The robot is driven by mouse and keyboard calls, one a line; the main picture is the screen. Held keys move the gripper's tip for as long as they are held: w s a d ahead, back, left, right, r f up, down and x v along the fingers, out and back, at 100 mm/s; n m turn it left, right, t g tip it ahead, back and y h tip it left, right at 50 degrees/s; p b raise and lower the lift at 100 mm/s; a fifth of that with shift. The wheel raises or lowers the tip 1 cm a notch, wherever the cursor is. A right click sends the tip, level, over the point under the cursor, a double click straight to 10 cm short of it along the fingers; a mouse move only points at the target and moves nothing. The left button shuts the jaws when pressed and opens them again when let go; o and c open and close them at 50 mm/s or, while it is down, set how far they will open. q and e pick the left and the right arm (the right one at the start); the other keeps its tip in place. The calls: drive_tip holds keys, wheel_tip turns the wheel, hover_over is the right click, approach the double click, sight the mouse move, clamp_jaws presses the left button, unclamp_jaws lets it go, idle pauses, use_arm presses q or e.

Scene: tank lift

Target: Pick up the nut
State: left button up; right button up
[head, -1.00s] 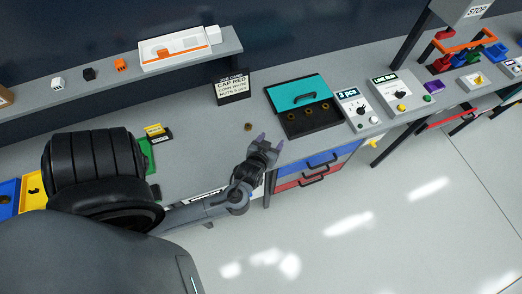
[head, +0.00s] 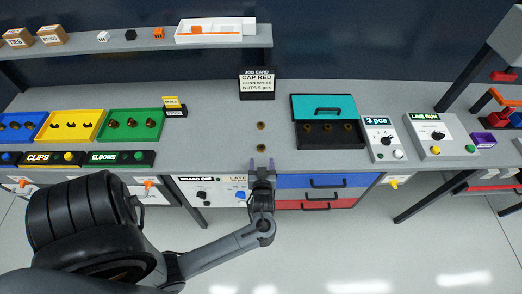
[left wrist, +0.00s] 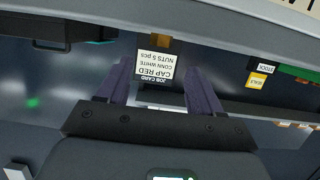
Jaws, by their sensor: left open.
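Two small brass nuts lie on the grey bench, a far one (head: 261,125) and a near one (head: 261,148). My left gripper (head: 261,164) is open, with its purple fingers apart at the bench's front edge, just on the near side of the near nut. No nut is seen between the fingers. In the left wrist view the open fingers (left wrist: 160,90) flank the upside-down job card, and a small brownish piece (left wrist: 161,40), likely a nut, shows above the card. My right gripper is not in view.
The job card (head: 257,84) stands behind the nuts. A black box with a teal lid (head: 329,106) holding several nuts is at right, beside a "3 pcs" panel (head: 383,138). A green tray (head: 156,124) is at left. The bench around the nuts is clear.

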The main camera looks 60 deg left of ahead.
sight(261, 147)
use_arm(q)
drive_tip(key=shift+x, duration=4.05)
drive_tip(key=c, duration=1.2)
